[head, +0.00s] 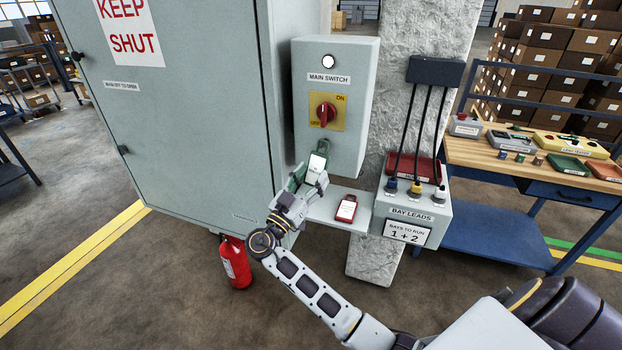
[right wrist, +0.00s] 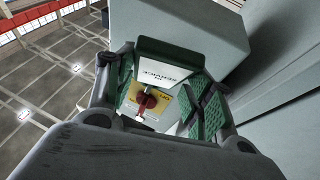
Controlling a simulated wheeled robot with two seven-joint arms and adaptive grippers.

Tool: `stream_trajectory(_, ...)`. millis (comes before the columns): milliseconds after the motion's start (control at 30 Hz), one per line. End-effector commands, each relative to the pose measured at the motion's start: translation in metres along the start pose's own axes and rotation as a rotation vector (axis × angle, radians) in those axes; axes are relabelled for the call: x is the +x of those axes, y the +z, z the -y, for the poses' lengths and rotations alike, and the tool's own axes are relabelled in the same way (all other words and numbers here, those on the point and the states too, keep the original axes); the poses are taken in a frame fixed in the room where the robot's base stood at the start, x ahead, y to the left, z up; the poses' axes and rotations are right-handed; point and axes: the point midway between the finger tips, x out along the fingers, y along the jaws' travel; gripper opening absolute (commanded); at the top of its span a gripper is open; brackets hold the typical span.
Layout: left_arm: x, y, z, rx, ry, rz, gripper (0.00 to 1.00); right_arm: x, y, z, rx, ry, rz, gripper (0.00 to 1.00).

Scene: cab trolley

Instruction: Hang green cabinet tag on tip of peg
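The green cabinet tag (head: 318,161) has a white label and stands upright below the main switch, in front of the grey switch box. In the right wrist view its label (right wrist: 163,72) reads "IN SERVICE". My right gripper (head: 311,184) is below the tag, its fingers at the tag's two side edges; in the right wrist view the gripper (right wrist: 160,85) appears closed on it. The peg cannot be made out; the tag and fingers cover the area below the switch. My left gripper is out of view.
The switch box (head: 350,75) has a red rotary switch (head: 326,113). A red tag (head: 346,209) lies on the small shelf (head: 322,212). The tall cabinet (head: 190,100) stands close on the left, the bay leads box (head: 408,222) on the right. A fire extinguisher (head: 235,264) stands below.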

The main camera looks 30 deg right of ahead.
Motion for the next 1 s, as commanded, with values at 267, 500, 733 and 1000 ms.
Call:
stream_trajectory(267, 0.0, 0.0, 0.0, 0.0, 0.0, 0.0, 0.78, 0.0, 0.0, 0.0, 0.0, 0.0, 0.0, 0.78)
stream_trajectory(500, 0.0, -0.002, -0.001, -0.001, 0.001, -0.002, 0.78, 0.0, 0.0, 0.0, 0.0, 0.0, 0.0, 0.78)
stream_trajectory(733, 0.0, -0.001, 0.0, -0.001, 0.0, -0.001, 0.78, -0.007, 0.001, 0.0, -0.001, 0.0, 0.001, 0.78)
stream_trajectory(1000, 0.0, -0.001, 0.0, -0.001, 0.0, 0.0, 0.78, -0.036, 0.001, 0.0, 0.0, -0.001, 0.002, 0.78)
